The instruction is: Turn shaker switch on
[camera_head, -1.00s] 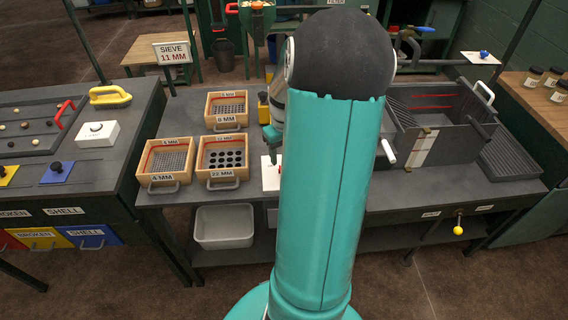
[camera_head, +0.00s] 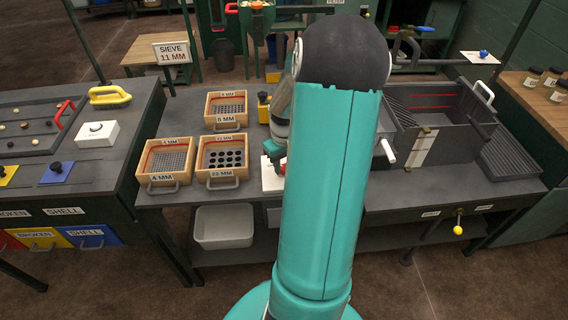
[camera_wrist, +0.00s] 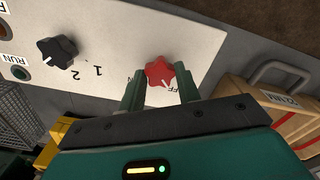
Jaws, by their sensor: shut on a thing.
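The shaker switch appears to be the red star-shaped knob (camera_wrist: 159,71) on a white panel (camera_wrist: 112,40) in the wrist view. My gripper (camera_wrist: 159,88) has one finger on each side of the knob and is shut on it. A white mark on the knob points down toward lettering, partly hidden, that seems to read OFF. In the head view the white panel (camera_head: 268,183) shows only partly on the bench, left of my arm; my gripper there is mostly hidden.
A black star knob (camera_wrist: 57,51) marked 1 and 2 and a green RUN button (camera_wrist: 20,73) share the panel. The wooden 22 MM sieve (camera_head: 222,158) stands close left of the panel. A yellow block (camera_head: 263,107) stands behind, and a grey slotted machine (camera_head: 440,130) is at right.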

